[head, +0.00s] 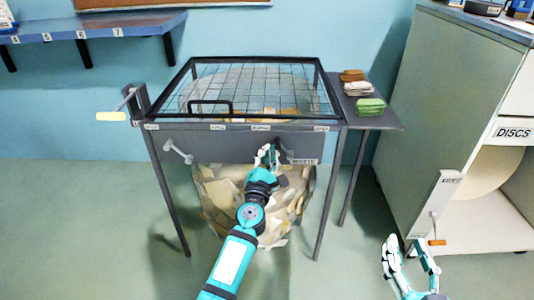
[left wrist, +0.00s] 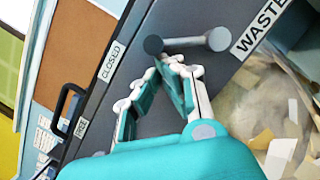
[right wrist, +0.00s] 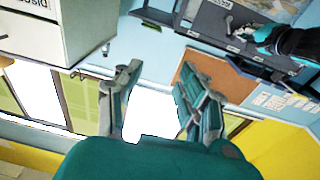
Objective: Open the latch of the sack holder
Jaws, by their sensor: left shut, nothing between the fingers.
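The sack holder (head: 235,146) is a dark metal frame with a grey front panel and a filled sack (head: 225,195) below. In the left wrist view a grey lever latch (left wrist: 190,42) with a dark round knob lies beside the WASTE label. My left gripper (head: 267,150) is shut and empty in front of the panel. In the left wrist view its fingertips (left wrist: 172,62) are just below the lever, close to the knob; contact cannot be told. In the head view the arm partly hides the latch. My right gripper (head: 405,240) is open and empty at the lower right, also in the right wrist view (right wrist: 155,75).
A second grey lever (head: 178,152) sits on the panel's left. A handle with a cream grip (head: 112,116) sticks out left. A side shelf (head: 385,118) holds folded cloths. A cabinet (head: 435,110) stands at right. Floor between holder and cabinet is clear.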

